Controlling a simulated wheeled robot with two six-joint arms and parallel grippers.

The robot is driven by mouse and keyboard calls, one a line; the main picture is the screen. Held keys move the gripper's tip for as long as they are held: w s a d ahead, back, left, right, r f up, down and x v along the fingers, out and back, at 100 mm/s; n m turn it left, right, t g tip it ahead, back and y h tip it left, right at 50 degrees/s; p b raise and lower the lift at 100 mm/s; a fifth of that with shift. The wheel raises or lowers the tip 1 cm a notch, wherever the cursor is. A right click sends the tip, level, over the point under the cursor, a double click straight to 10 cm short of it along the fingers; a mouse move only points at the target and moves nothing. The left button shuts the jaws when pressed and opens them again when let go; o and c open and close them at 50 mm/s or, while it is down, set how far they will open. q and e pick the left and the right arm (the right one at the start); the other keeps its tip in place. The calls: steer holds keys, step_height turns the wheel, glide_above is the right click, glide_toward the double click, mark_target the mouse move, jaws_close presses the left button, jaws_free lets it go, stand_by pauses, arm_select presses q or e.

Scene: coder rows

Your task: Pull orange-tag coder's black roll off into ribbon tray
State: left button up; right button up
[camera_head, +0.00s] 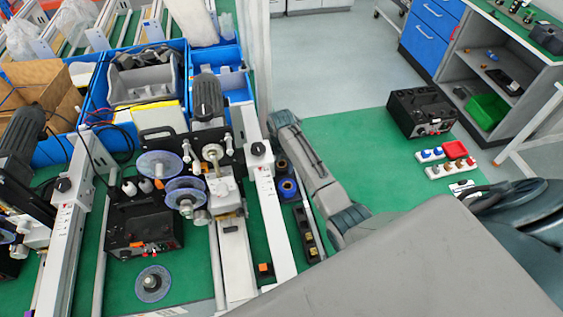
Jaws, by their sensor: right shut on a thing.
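The coder in the middle has a black plate (222,147) with a pale hub and translucent blue-rimmed discs (185,193) on its left. An orange tag (137,244) marks the black control box (150,225) at its left. I cannot make out a black roll clearly. My right gripper (276,122) is at the far end of my grey forearm, just right of the coder's white rail. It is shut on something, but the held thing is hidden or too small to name. A narrow dark tray (284,166) holding a blue roll (288,188) lies beside the rail. My left gripper is not in view.
Blue bins (95,95) stand behind the coder. Another disc (153,283) lies on the green surface in front. A long black holder (305,235) lies right of the rail. A black box (420,110) and power strips (447,168) stand right; green surface between is clear.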

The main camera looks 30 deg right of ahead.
steer(key=shift+f, duration=0.3)
steer(key=o, duration=1)
step_height(320, 180, up, 11)
steer(key=b, duration=0.3)
steer(key=shift+s+f, duration=0.1)
